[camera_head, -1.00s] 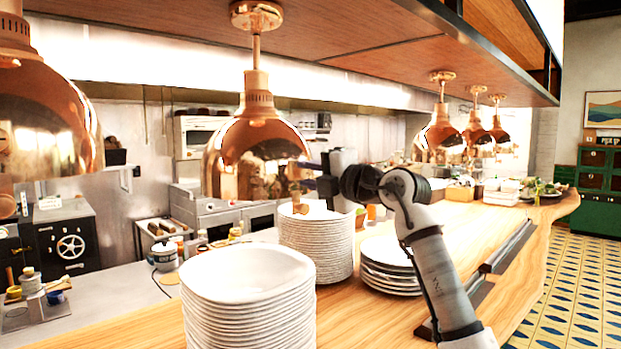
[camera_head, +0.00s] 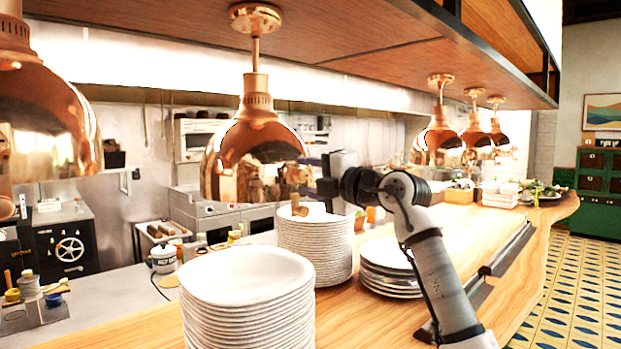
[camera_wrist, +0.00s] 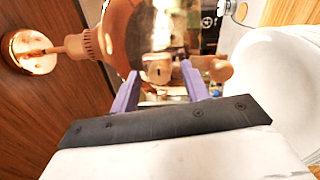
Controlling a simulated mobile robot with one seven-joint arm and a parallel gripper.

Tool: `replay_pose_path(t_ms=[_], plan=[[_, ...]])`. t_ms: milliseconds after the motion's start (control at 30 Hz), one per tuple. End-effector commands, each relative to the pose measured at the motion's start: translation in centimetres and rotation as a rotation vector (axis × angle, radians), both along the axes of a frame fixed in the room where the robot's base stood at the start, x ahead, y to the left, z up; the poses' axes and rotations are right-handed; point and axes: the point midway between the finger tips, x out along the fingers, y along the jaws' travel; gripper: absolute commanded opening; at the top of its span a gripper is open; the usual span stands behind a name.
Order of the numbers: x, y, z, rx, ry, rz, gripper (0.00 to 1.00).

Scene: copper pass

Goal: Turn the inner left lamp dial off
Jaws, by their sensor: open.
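The copper dome lamp (camera_head: 252,140) hangs left of my gripper in the head view, and part of its dome (camera_wrist: 122,35) shows in the wrist view. A light brown knob-like piece with a small dark mark, seemingly the lamp dial (camera_wrist: 157,70), lies between my fingertips in the wrist view. It also shows beside the lamp's lower right edge (camera_head: 294,176). My gripper (camera_wrist: 160,72) is open, with one lilac finger on each side of the knob. I cannot tell whether either finger touches it. The dial's setting is not readable.
A tall plate stack (camera_head: 314,248) stands below my gripper, with another stack (camera_head: 248,280) nearer and a lower one (camera_head: 390,265) to the right. Another copper lamp (camera_head: 45,120) hangs at far left. A wooden shelf (camera_head: 360,40) runs overhead.

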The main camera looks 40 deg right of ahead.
Motion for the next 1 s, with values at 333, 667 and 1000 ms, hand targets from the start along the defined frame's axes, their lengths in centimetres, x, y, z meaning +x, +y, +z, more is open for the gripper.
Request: replay_pose_path(t_ms=[333,667,1000], plan=[[-3.1,-0.3,-0.5,-0.003,-0.002,-0.003,0.46],[-10.5,-0.9,-0.6,-0.001,-0.001,-0.004,0.46],[-13.7,-1.1,-0.4,-0.001,0.001,-0.001,0.46]])
